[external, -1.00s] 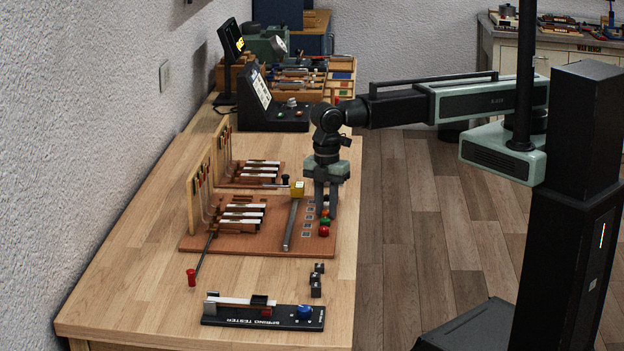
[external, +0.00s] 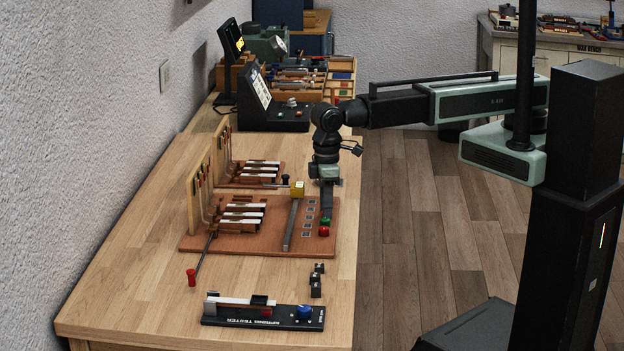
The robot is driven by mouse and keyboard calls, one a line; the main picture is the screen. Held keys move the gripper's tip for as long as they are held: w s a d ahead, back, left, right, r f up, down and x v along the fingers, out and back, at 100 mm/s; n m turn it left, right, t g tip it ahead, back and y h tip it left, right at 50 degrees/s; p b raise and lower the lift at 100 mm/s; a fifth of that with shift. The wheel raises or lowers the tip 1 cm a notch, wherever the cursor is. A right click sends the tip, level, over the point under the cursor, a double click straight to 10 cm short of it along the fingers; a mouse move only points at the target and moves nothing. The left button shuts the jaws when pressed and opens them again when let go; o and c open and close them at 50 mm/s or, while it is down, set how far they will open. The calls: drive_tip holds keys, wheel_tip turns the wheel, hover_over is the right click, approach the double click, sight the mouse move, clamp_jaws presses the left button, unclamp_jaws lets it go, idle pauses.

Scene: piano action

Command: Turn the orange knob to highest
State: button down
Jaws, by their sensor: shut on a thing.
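My gripper (external: 326,212) points straight down over the row of small knobs on the right side of the brown board (external: 262,247). Its jaws are shut on the orange knob, which the fingers hide from this side. A green knob (external: 325,221) shows just in front of the fingertips. A red knob (external: 324,231) is the nearest of the row. The knob's pointer and setting cannot be seen.
A grey bar with a yellow block (external: 297,188) stands left of my gripper. Piano action models with upright wooden panels (external: 193,205) are further left. A spring tester (external: 263,312) and small black blocks (external: 317,280) are in front.

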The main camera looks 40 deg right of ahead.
drive_tip(key=m, duration=0.5)
drive_tip(key=shift+m, duration=0.4)
idle(0.4)
drive_tip(key=c, duration=1.5)
unclamp_jaws()
drive_tip(key=shift+r, duration=0.15)
wheel_tip(320, 180, up, 8)
drive_tip(key=p, duration=0.8)
drive_tip(key=shift+f, duration=0.25)
drive_tip(key=shift+w, duration=0.1)
